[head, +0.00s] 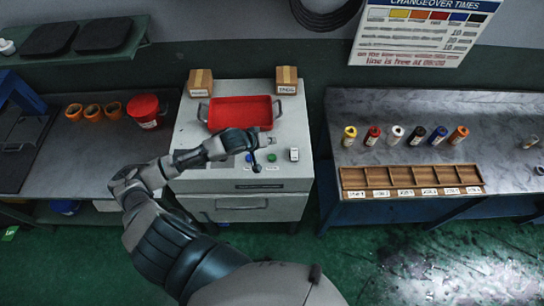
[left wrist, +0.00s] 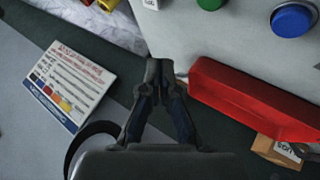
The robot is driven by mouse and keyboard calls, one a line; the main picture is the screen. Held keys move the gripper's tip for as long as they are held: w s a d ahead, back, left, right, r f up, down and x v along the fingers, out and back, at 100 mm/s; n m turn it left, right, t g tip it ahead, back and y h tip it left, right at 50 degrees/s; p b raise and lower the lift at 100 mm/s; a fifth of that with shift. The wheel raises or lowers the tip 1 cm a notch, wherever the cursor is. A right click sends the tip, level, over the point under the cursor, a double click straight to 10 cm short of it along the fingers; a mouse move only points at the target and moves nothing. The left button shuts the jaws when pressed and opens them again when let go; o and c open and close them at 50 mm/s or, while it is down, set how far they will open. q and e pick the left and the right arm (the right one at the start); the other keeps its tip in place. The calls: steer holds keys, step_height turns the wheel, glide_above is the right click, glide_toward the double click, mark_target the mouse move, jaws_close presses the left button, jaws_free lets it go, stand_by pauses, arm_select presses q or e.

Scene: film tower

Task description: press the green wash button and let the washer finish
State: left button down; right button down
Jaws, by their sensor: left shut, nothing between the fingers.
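The washer (head: 245,205) is a pale grey cabinet in the middle of the head view. Its top front bears a green button (head: 271,158), a blue button (head: 249,157) to its left and a small white switch (head: 294,154) to its right. My left gripper (head: 270,141) is shut and empty, over the washer top, just behind the green button in the picture. In the left wrist view its fingers (left wrist: 165,75) meet, and the green button (left wrist: 211,3) is cut by the top edge, apart from them. The blue button (left wrist: 292,20) shows there too. My right gripper is out of view.
A red tray (head: 240,112) lies on the washer behind my gripper, with two small cardboard boxes (head: 200,83) (head: 287,80) at the back corners. The left bench holds a red tub (head: 146,110) and orange rings. The right bench holds several canisters and a wooden rack (head: 410,181).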

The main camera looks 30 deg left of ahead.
mark_target(271, 157)
arm_select(q)
step_height(271, 157, down, 4)
steer(key=shift+r+b, duration=0.25)
steer(key=shift+b, duration=0.25)
step_height(271, 157, down, 3)
steer(key=b, duration=0.3)
steer(key=shift+f, duration=0.65)
steer(key=shift+f, duration=0.1)
steer(key=shift+f, duration=0.2)
